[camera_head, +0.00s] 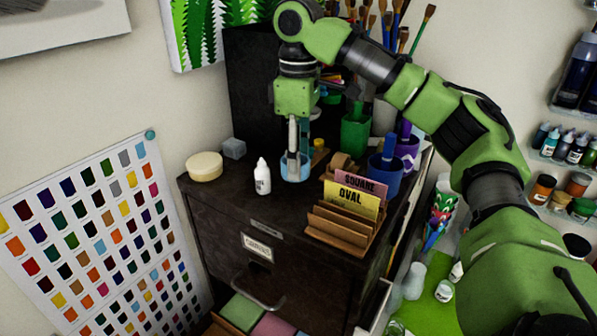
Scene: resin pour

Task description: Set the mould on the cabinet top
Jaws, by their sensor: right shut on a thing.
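My right gripper (295,148) points straight down over the dark cabinet top (223,196). It is shut on a small light-blue round piece, which looks like the mould (296,174). The mould is low over the middle of the top, upright, right of the white bottle; I cannot tell whether it touches the surface. The fingers partly hide it. My left gripper is not in view.
A white bottle (262,177), a cream round tub (204,166) and a grey cube (234,148) stand left of the mould. A wooden card rack (340,228) is at front right. Green (355,135) and blue (384,178) cups stand right. The front-left top is clear.

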